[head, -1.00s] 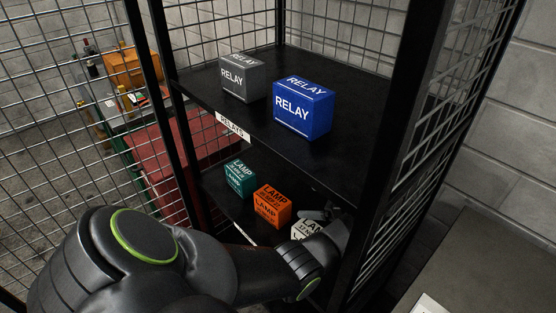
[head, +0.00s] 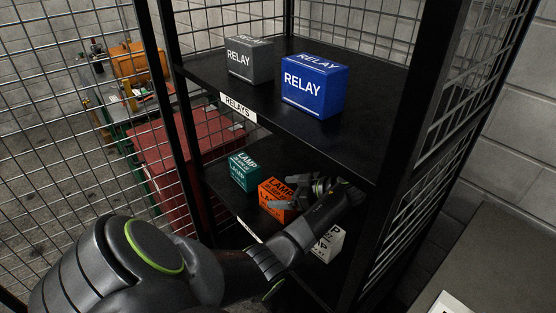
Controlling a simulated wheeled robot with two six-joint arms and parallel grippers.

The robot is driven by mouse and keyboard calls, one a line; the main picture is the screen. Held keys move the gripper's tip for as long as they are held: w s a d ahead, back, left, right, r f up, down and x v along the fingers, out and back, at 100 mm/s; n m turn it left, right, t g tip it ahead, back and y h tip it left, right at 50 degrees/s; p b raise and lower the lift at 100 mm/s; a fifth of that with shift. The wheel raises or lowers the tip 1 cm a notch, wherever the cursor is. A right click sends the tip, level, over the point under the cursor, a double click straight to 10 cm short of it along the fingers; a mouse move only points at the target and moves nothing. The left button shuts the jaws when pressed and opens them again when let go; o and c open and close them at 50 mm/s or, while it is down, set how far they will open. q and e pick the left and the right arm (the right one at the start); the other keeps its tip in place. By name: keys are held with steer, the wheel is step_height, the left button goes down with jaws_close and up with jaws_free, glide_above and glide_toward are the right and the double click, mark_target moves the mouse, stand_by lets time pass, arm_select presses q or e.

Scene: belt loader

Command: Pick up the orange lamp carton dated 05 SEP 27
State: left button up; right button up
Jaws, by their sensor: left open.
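The orange lamp carton (head: 272,190) stands on the lower shelf, between a teal lamp carton (head: 243,170) on its left and a white lamp carton (head: 330,243) on its right. Its printed date is too small to read. My left gripper (head: 290,192) is open at the orange carton's right side, its fingers overlapping the carton in the head view. I cannot tell whether they touch it. The left arm crosses in front of the white carton and hides part of it. My right gripper is not in view.
The upper shelf (head: 270,115), labelled RELAYS, holds a grey relay box (head: 249,60) and a blue relay box (head: 313,86). Black posts and wire mesh enclose the shelves. A red cabinet (head: 175,150) stands outside at the left, and a grey surface (head: 490,260) is at the right.

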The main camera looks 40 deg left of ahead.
arm_select(q)
steer(key=shift+s+a+f, duration=0.1)
steer(key=shift+a+f, duration=0.1)
steer(key=shift+a, duration=0.05)
steer(key=shift+r, duration=0.1)
steer(key=shift+c, duration=1.2)
steer(key=shift+d, duration=0.1)
steer(key=c, duration=1.1)
steer(key=shift+r, duration=0.1)
